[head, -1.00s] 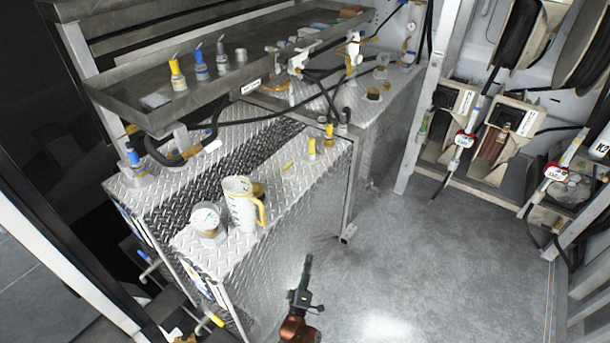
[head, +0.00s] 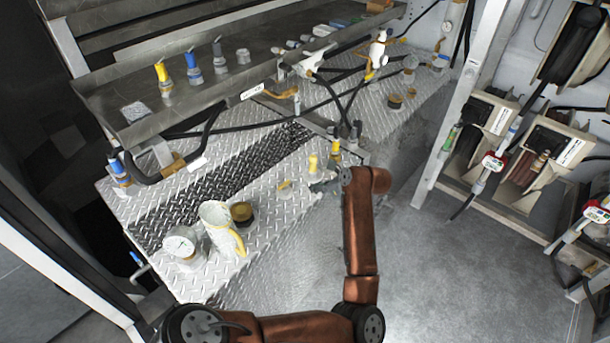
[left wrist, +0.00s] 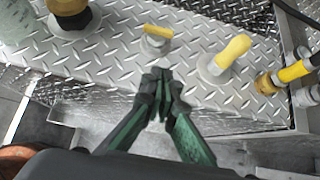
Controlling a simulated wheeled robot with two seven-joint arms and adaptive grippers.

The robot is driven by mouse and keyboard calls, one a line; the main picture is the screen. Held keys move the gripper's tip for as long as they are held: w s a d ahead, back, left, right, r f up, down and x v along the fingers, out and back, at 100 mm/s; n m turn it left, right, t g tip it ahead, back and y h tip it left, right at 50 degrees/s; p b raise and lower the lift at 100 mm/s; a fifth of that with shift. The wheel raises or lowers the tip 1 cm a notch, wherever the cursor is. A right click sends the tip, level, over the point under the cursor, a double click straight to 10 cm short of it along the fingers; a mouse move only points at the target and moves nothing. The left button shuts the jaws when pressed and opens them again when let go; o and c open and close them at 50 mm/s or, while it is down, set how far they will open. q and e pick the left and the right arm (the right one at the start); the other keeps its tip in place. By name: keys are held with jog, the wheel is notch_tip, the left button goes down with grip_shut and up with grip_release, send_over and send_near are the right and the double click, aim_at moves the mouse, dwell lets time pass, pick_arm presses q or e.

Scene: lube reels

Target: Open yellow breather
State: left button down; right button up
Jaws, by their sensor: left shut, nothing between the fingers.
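A small fitting with a flat yellow handle (head: 285,185) sits on the diamond-plate tank top near its front edge. In the left wrist view its yellow bar handle (left wrist: 157,30) lies crosswise over a round silver base. A taller yellow-topped fitting (head: 313,163) stands just beyond; it also shows in the left wrist view (left wrist: 232,52). I cannot tell which of the two is the breather. My left gripper (head: 314,188) is shut and empty at the tank edge. In the left wrist view its fingertips (left wrist: 161,76) point at the handle, apart from it. My right gripper is not in view.
A white jug (head: 216,225), a round gauge (head: 181,245) and a brown cap (head: 242,212) stand nearby on the tank. A grey tray (head: 135,112) with coloured fittings and black hoses is behind. The floor (head: 440,270) at right is clear.

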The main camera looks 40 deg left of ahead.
aim_at(284, 186)
pick_arm(q)
jog(key=x, duration=0.6)
jog(key=shift+w+f, duration=0.1)
jog(key=shift+f, duration=0.1)
jog(key=x, duration=0.3)
jog(key=shift+a+f, duration=0.15)
jog(key=shift+a, duration=0.05)
jog(key=shift+w+a, duration=0.15)
jog(key=shift+a, duration=1.75)
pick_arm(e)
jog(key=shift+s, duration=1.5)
